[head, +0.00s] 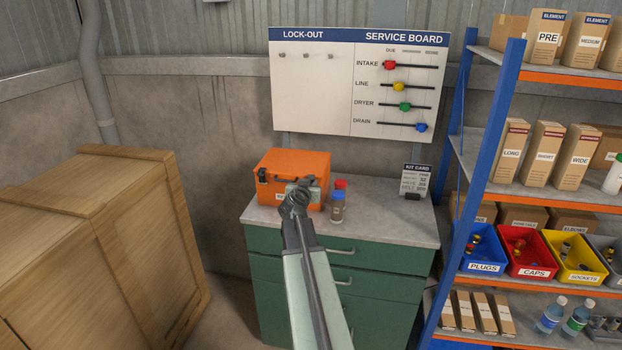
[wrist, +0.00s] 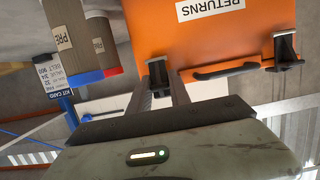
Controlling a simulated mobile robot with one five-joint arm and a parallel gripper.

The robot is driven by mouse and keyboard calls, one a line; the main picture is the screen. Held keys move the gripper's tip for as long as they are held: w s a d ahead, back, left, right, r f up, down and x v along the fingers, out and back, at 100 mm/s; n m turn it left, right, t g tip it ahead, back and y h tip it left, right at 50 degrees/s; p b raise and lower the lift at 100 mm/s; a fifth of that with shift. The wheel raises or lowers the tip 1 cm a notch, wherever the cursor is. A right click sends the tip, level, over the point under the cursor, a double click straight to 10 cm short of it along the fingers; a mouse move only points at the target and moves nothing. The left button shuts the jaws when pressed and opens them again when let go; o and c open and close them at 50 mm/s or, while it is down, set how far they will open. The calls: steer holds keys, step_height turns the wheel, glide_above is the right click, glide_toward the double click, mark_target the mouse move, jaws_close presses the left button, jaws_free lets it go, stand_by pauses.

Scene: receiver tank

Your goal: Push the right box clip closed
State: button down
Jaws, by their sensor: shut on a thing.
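An orange box (head: 285,165) with a RETURNS label stands on the grey top of the green cabinet. It fills the top of the wrist view (wrist: 205,55), where it appears upside down. The right box clip (wrist: 157,72) is a dark piece at the box's edge, left of the black handle (wrist: 225,71) in that view. The other clip (wrist: 285,48) is right of the handle. My gripper (head: 306,184) is at the box's front right; in the wrist view its fingers (wrist: 160,92) are shut at the right clip. My gripper hides this clip in the head view.
A kit card (head: 415,180) stands at the cabinet top's right end. A wooden crate (head: 90,240) is at left, a loaded blue shelf rack (head: 490,130) at right.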

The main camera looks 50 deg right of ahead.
steer(key=shift+w+a, duration=0.1)
steer(key=shift+w, duration=0.05)
steer(key=c, duration=1.2)
jaws_free()
steer(key=p+v, duration=0.2)
steer(key=v, duration=0.6)
